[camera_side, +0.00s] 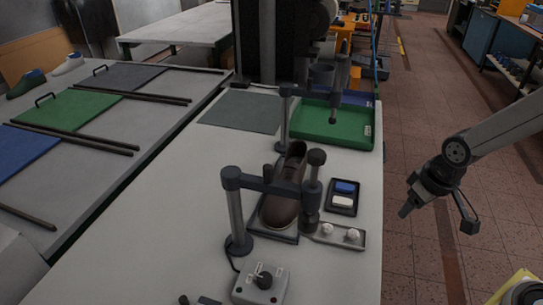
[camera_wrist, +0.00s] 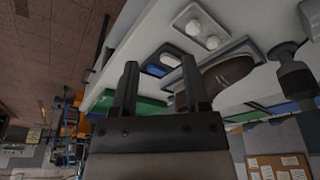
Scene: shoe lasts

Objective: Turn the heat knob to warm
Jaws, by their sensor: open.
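The heat knob (camera_side: 264,279) is a black dial on top of a small grey control box (camera_side: 252,295) at the near edge of the table in the side view. Pale labels are beside the knob, too small to read. My gripper (camera_side: 406,209) is to the right of the table, over the floor, well apart from the box. In the wrist view its two fingers (camera_wrist: 160,82) stand apart with nothing between them. The control box does not show in the wrist view.
A brown shoe (camera_side: 283,205) sits under a dark clamp stand (camera_side: 235,215), behind the box. Beside it are a plate with two white knobs (camera_side: 338,236) and a small black tray (camera_side: 344,211). A green tray (camera_side: 310,125) is farther back.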

